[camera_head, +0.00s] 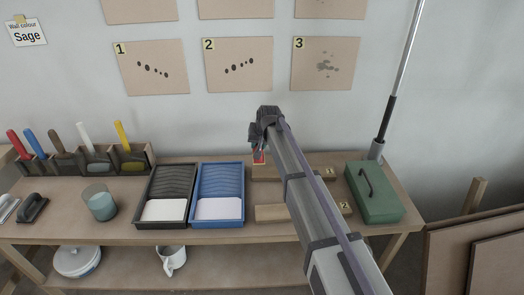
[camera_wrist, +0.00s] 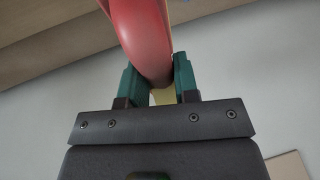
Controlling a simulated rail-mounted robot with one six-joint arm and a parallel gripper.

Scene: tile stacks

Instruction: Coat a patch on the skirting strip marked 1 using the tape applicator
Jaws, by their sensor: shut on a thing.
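My gripper (camera_wrist: 160,85) has green fingers shut on a red, rounded tool, taken to be the tape applicator (camera_wrist: 140,35). A yellowish part shows between the fingers, and the tool's upper end runs out of the wrist view. In the head view my gripper (camera_head: 257,138) is over the back of the bench, with a bit of the red applicator (camera_head: 259,157) below it. The skirting strip marked 1 (camera_head: 268,173) lies at the back of the bench, its left end just below the applicator. I cannot tell whether they touch. My arm hides the strip's middle.
The skirting strip marked 2 (camera_head: 275,213) lies in front. A blue tray (camera_head: 218,222) and a black tray (camera_head: 162,224) stand left, a green box (camera_head: 374,192) right. A rack (camera_head: 90,163) of coloured-handled tools and a glass (camera_head: 101,203) are farther left. Marked panels (camera_head: 151,68) hang on the wall.

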